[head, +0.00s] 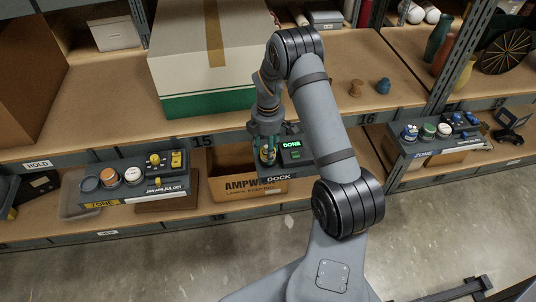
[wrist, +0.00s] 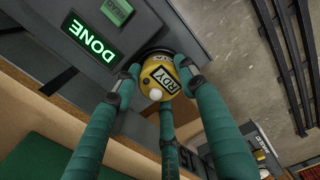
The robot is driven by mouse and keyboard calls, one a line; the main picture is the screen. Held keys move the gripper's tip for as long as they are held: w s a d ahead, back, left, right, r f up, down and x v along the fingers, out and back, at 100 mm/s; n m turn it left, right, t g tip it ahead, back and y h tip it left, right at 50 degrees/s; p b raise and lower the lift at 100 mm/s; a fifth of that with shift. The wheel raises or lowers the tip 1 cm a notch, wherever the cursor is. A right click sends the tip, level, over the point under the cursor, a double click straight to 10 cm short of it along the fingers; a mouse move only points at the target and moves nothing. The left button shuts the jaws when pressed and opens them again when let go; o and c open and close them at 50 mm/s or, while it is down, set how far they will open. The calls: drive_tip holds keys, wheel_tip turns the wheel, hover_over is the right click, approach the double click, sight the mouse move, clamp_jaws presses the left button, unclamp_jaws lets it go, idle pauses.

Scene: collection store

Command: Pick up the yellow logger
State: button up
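The yellow logger (wrist: 160,78) is a rounded yellow piece with a dark "RDY" label and a small white knob. It sits at a dark round seat in the grey dock, beside a lit "DONE" display. The three green fingers of my gripper (wrist: 157,86) surround it, their tips bent in against its sides. My gripper seems shut on it. In the head view my gripper (head: 267,158) points down at the dock (head: 290,158) and hides most of the logger. I cannot tell whether the logger is lifted from its seat.
A cardboard box (head: 232,187) is left of the dock. A grey zone tray (head: 135,192) with round pieces and a yellow-knobbed unit stands further left. Another zone tray (head: 440,142) is at right. A large green-and-white box (head: 205,65) and shelf boards are above and behind.

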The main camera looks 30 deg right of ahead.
drive_tip(key=c, duration=0.6)
drive_tip(key=shift+o, duration=0.2)
drive_tip(key=shift+r, duration=0.1)
